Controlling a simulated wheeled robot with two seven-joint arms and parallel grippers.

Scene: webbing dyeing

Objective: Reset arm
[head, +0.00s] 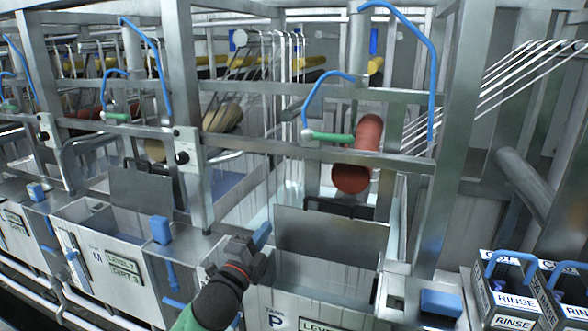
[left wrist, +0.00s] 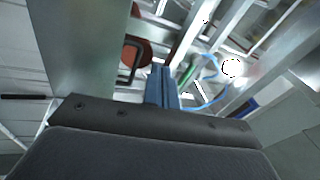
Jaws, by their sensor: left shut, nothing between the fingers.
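My left gripper (head: 262,236) comes in from the bottom of the head view. Its blue fingers are shut with nothing between them. It is held near the left edge of the steel plate (head: 330,243) at the front of tank P (head: 290,300). In the left wrist view the shut blue fingers (left wrist: 162,88) point up toward the frame, with a red roller (left wrist: 140,48) beyond them. My right gripper is in neither view.
A red roller (head: 357,165) and a green-handled blue hose (head: 330,137) hang above the tank. Steel posts (head: 187,110) and rails surround it. Blue blocks (head: 161,230) stand on the tank ledges. RINSE boxes (head: 505,290) are at the lower right.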

